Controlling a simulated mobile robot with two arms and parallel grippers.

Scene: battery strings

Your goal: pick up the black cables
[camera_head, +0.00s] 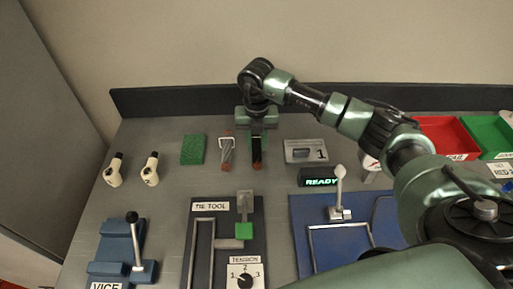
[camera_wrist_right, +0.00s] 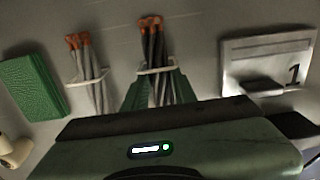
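The black cables (camera_wrist_right: 155,52) are a dark bundle with orange tips and a white band, lying on the grey bench. They also show in the head view (camera_head: 257,157), partly hidden under my right gripper (camera_head: 257,143). The green fingers of that gripper (camera_wrist_right: 158,86) reach down to either side of the bundle, close to the band. I cannot tell whether they press on it. A second bundle, reddish-grey cables with orange tips (camera_head: 227,153), lies just left; it also shows in the right wrist view (camera_wrist_right: 88,75). My left gripper is not in view.
A green pad (camera_head: 193,150) and two white-and-black fittings (camera_head: 114,172) lie left. A card marked 1 (camera_head: 306,151) and a READY display (camera_head: 319,181) are right. The tie tool (camera_head: 226,237) and blue vice (camera_head: 117,248) stand in front. Red (camera_head: 445,135) and green bins are far right.

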